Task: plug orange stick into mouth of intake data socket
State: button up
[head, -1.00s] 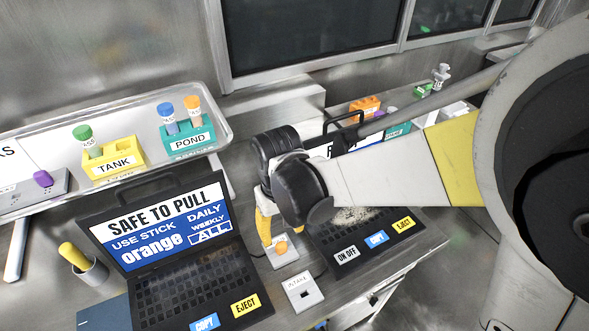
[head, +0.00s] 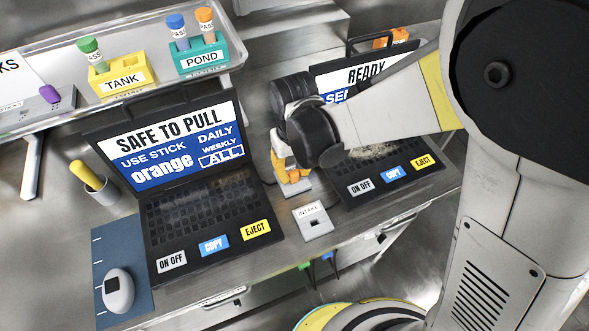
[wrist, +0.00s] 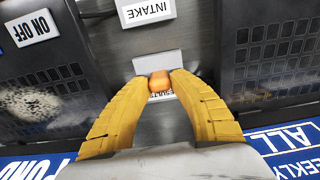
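The orange stick (head: 294,177) stands in a small white socket block whose upside-down label appears to read RESULTS (wrist: 174,58). My gripper (wrist: 160,84) has its yellow fingertips on both sides of the stick's orange top and appears closed on it. In the head view my gripper (head: 291,170) points down at this block, between the two laptops. The intake data socket (head: 314,222) is a white block with a dark square mouth, nearer the table's front edge. Its mouth looks empty. In the wrist view only its INTAKE label (wrist: 146,10) shows clearly at the top.
The left laptop (head: 205,214) reads SAFE TO PULL, USE STICK orange. The right laptop (head: 388,177) reads READY, partly hidden by my arm. A cup (head: 103,191) with a yellow stick, a mouse (head: 118,290) and the TANK (head: 122,82) and POND (head: 203,56) holders stand left.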

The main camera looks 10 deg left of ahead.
aim_at(294, 172)
jog(key=shift+c, duration=1)
jog(key=shift+r+p, duration=0.35)
jog(key=shift+r, duration=0.3)
grip_shut()
notch_tip(294, 172, up, 3)
jog(key=shift+f+p, duration=0.1)
jog(key=shift+p, duration=0.75)
jog(key=s+d+r+p, duration=0.45)
jog(key=d+r, duration=0.25)
jog(key=d, duration=0.3)
jog(key=s+a+f+p, duration=0.1)
jog(key=s+a+f, duration=0.1)
jog(key=s, duration=0.4)
jog(key=shift+a+f, duration=0.2)
jog(key=shift+a, duration=0.55)
jog(key=shift+s+f, duration=0.1)
jog(key=shift+f, duration=0.05)
